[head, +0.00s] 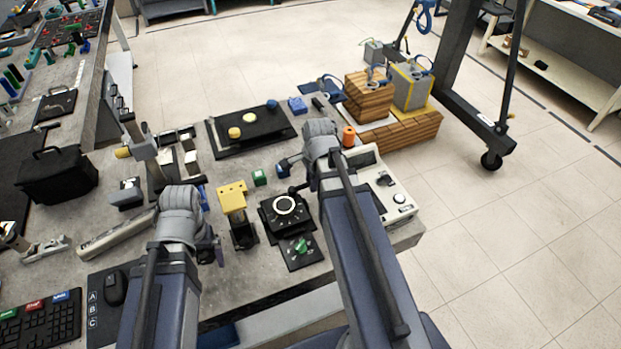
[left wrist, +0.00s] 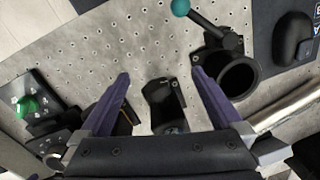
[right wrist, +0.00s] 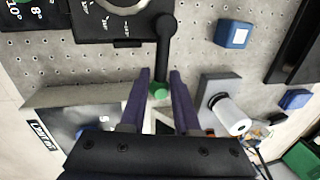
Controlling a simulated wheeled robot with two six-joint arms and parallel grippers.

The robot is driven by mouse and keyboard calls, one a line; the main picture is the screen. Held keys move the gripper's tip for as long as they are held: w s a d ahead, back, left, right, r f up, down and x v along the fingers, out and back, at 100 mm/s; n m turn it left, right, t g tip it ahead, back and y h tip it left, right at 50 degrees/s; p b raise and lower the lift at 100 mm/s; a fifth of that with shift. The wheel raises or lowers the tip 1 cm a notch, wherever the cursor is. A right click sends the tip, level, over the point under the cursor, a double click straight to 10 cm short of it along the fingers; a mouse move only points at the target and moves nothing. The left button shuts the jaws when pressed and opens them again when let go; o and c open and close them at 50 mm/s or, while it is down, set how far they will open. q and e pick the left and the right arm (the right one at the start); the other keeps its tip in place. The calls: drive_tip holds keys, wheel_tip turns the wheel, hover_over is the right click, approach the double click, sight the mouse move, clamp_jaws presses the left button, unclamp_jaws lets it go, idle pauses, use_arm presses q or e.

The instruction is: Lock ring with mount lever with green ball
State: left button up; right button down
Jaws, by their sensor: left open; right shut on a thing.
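A black lever (right wrist: 165,58) with a green ball (right wrist: 159,90) at its end shows in the right wrist view. My right gripper (right wrist: 160,75) is shut on the ball. The lever runs up to a round pivot beside a black dial plate with a pale ring (right wrist: 122,4), cut off by the frame. In the head view the pale ring (head: 285,204) lies on its black mount, just below my right gripper. My left gripper (left wrist: 160,73) is open and empty above the perforated table, its fingers either side of a small black block (left wrist: 164,101).
A black tube holder (left wrist: 238,76) with a teal ball lever (left wrist: 181,8) stands right of my left fingers. A green star knob (head: 301,246) sits in front of the dial. A yellow block (head: 232,195), an orange spool (head: 349,136) and a grey instrument (head: 393,203) stand nearby.

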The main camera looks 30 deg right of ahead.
drive_tip(key=shift+s, duration=0.15)
idle(0.4)
drive_tip(key=c, duration=0.7)
unclamp_jaws()
drive_tip(key=shift+r, duration=0.1)
use_arm(q)
wheel_tip(320, 180, up, 8)
drive_tip(key=p, duration=0.7)
drive_tip(key=shift+f+p, duration=0.15)
drive_tip(key=shift+p, duration=0.2)
use_arm(e)
drive_tip(key=r, duration=0.2)
drive_tip(key=s+r, duration=0.1)
drive_tip(key=r, duration=0.4)
drive_tip(key=shift+s+a+r, duration=0.1)
drive_tip(key=shift+s+r, duration=0.1)
drive_tip(key=shift+r, duration=0.05)
